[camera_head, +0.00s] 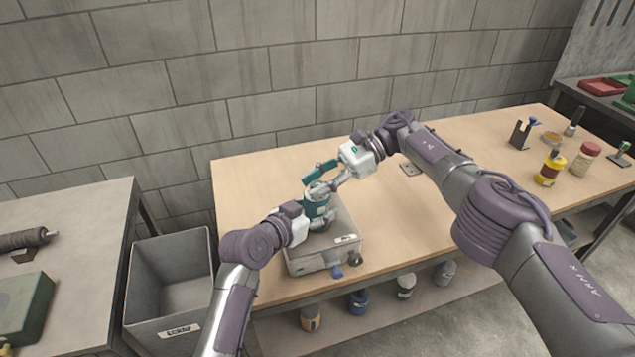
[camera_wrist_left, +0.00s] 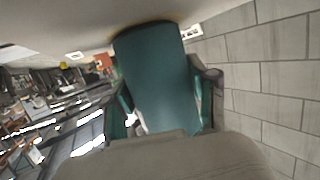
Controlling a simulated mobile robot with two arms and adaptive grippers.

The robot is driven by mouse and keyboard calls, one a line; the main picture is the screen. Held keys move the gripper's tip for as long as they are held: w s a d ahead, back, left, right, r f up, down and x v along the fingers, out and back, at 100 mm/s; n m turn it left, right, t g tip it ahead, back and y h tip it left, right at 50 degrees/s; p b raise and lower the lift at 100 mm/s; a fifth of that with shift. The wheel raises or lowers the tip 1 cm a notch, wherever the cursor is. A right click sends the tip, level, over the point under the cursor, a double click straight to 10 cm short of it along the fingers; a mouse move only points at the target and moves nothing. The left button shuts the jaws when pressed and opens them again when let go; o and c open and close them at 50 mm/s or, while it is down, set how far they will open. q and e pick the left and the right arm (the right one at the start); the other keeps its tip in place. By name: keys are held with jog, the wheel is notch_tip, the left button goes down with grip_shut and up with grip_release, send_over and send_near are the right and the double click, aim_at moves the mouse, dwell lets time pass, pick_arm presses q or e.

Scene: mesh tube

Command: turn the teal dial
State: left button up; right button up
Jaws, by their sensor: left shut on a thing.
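The teal dial (camera_head: 316,207) stands upright on top of a grey metal box (camera_head: 314,264) on the wooden table. My left gripper (camera_head: 318,221) reaches in from the left and is shut on the dial. In the left wrist view the dial (camera_wrist_left: 157,70) is a large teal cylinder between the fingers, and the tips are partly hidden. My right gripper (camera_head: 319,184) is above the dial at its back right. Its two fingers are spread, one showing a teal inner face, and nothing is visibly held between them. I cannot tell whether it touches the dial's top.
Small knobs sit at the box's front edge. A grey bin (camera_head: 170,285) stands left of the table (camera_head: 245,185). A yellow container (camera_head: 550,168), a red-capped jar (camera_head: 582,160) and a holder (camera_head: 520,134) stand at the right. Several canisters sit on the shelf below.

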aim_at(318, 183)
jog(key=shift+o, duration=1)
notch_tip(318, 183, up, 10)
jog(key=shift+d, duration=0.1)
